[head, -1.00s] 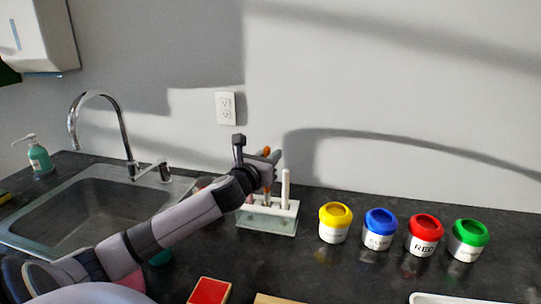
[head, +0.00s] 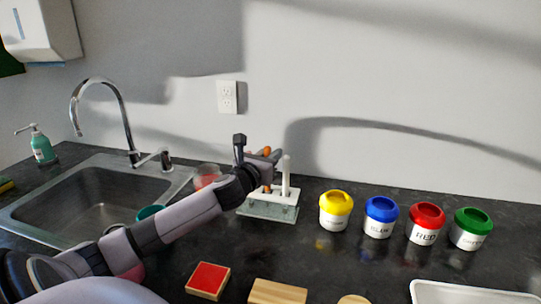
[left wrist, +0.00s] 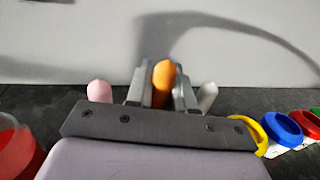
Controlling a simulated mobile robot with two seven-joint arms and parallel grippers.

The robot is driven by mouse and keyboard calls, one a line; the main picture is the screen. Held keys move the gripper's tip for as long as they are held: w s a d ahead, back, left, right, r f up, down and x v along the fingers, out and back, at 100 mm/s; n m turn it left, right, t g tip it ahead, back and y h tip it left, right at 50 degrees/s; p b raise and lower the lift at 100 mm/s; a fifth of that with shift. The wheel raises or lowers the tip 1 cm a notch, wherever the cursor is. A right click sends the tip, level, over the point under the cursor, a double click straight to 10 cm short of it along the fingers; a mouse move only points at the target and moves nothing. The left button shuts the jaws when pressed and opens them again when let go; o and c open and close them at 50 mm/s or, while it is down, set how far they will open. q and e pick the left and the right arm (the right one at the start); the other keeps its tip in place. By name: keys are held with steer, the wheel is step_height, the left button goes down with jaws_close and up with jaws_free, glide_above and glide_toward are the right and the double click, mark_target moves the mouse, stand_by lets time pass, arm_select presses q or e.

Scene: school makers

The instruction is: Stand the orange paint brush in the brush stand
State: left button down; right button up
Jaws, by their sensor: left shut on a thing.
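The orange paint brush (head: 266,151) is held upright in my left gripper (head: 270,157), which is shut on it. Its orange end also shows between the fingers in the left wrist view (left wrist: 163,82). The brush stand (head: 268,211), a white-topped rack with a clear base, is directly below the gripper. A white brush (head: 286,178) stands upright in its right part. The gripper and wrist hide the stand's left part. I cannot tell how far the orange brush's lower end is into a hole. A pink rounded end (left wrist: 99,91) shows left of the fingers. My right gripper is out of view.
Yellow (head: 335,210), blue (head: 380,217), red (head: 425,223) and green (head: 470,229) paint pots stand right of the stand. A sink (head: 95,200) is left. A red-topped block (head: 208,280), wooden block (head: 277,291) and white tray (head: 470,293) are in front.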

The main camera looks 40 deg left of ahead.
arm_select(q)
steer(key=c, duration=0.9)
jaws_free()
steer(key=v, duration=0.7)
steer(key=shift+s, duration=0.1)
